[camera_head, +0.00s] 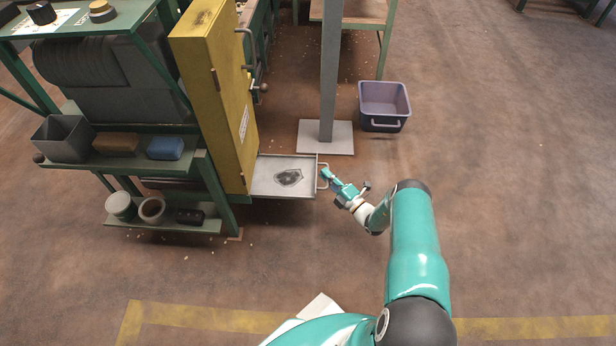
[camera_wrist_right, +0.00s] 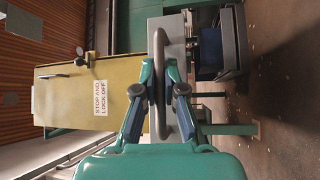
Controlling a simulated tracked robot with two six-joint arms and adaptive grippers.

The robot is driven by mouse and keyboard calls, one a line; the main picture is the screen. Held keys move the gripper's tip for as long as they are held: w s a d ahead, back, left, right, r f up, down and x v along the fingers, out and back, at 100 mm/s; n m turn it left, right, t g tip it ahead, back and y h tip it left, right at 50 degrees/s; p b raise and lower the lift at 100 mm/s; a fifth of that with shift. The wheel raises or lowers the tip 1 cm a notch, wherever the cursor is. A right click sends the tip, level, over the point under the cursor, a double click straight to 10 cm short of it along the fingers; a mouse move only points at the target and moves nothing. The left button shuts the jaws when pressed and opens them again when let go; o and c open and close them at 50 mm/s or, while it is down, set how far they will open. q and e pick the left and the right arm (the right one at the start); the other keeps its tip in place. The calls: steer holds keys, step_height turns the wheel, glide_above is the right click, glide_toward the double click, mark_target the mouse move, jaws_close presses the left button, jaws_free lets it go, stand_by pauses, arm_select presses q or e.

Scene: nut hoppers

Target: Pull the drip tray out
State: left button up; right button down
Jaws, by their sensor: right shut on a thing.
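The drip tray (camera_head: 264,180) is a shallow grey metal tray sticking out to the right from under the yellow cabinet door (camera_head: 215,90) in the head view. A dark stain shows on its floor. Its bar handle (camera_head: 323,177) is on the right end. My right gripper (camera_head: 327,175) is at this handle. In the right wrist view the handle (camera_wrist_right: 161,75) runs between the two teal fingers, and the right gripper (camera_wrist_right: 165,85) is shut on it. How far the tray still reaches inside the machine is hidden. My left gripper is not in view.
A grey post on a square base plate (camera_head: 326,149) stands just behind the tray. A purple-grey bin (camera_head: 384,105) sits on the floor beyond. A green shelf (camera_head: 165,221) with pots is at left. The floor right of the handle is clear apart from my arm.

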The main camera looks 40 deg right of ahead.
steer(key=shift+s+d+f+b, duration=0.2)
steer(key=shift+s+d+b, duration=0.4)
steer(key=shift+s+d, duration=1.15)
steer(key=c, duration=1.4)
jaws_free()
steer(key=shift+o, duration=0.8)
steer(key=shift+r, duration=0.1)
steer(key=s+f, duration=0.1)
steer(key=s, duration=1.1)
steer(key=shift+f, duration=0.4)
steer(key=shift+a, duration=0.1)
